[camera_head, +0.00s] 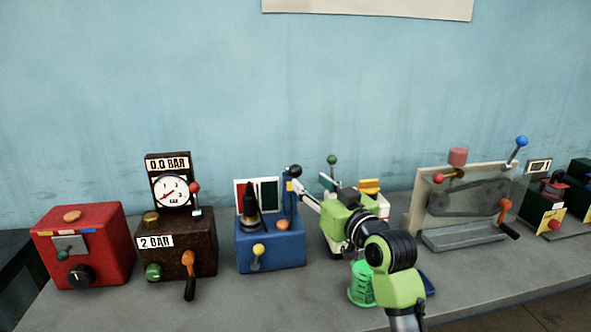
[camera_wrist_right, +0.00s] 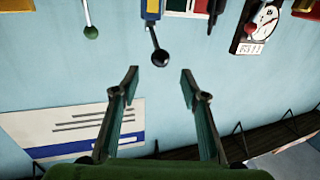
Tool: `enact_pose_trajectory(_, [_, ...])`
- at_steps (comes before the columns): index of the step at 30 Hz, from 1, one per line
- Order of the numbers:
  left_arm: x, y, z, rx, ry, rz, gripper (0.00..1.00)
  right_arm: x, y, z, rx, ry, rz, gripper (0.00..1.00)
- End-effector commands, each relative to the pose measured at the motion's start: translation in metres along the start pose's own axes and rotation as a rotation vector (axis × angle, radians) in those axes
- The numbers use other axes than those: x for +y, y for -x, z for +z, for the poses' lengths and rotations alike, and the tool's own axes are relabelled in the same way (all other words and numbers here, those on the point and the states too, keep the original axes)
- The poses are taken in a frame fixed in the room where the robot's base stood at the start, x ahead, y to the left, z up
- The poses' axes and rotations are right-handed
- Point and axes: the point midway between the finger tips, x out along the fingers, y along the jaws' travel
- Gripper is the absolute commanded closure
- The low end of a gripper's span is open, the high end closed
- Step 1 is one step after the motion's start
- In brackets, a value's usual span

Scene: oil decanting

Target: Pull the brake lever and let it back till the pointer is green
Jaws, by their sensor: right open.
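A blue box machine (camera_head: 271,251) stands left of my right arm. At its right edge is an upright lever with a black ball knob (camera_head: 294,171); I take it for the brake lever. Behind the box top is a panel (camera_head: 270,193) with a red-framed white part and a dark green part; I cannot make out a pointer. My right gripper (camera_head: 300,185) is open and empty near the lever. In the right wrist view the black knob (camera_wrist_right: 160,57) lies just beyond and between the two open fingertips (camera_wrist_right: 160,72), touching neither. My left gripper is not in view.
Left stand a brown gauge machine (camera_head: 206,237) and a red box (camera_head: 110,245). Right are a grey plate machine (camera_head: 460,239) and dark machines. A green container (camera_head: 361,286) stands beside my right arm. The bench front (camera_head: 250,300) is clear. A green-knobbed lever (camera_head: 332,160) stands nearby.

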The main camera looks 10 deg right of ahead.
Motion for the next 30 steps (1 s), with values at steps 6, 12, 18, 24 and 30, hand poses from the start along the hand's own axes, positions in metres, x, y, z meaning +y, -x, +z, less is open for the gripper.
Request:
enact_pose_trajectory(6, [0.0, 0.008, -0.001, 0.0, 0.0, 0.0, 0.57, -0.001, -0.044, -0.002, -0.001, -0.002, -0.001, 0.59])
enact_pose_trajectory(12, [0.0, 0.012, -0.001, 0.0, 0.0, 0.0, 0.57, -0.001, -0.074, -0.001, -0.001, -0.001, -0.001, 0.59])
enact_pose_trajectory(18, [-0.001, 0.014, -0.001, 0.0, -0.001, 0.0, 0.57, -0.001, -0.089, 0.0, -0.001, -0.001, -0.001, 0.59])
enact_pose_trajectory(24, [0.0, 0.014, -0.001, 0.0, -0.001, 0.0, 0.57, -0.001, -0.092, 0.001, -0.002, 0.0, -0.001, 0.59])
enact_pose_trajectory(30, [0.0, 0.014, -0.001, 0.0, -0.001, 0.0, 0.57, -0.001, -0.092, 0.001, -0.001, 0.0, -0.001, 0.72])
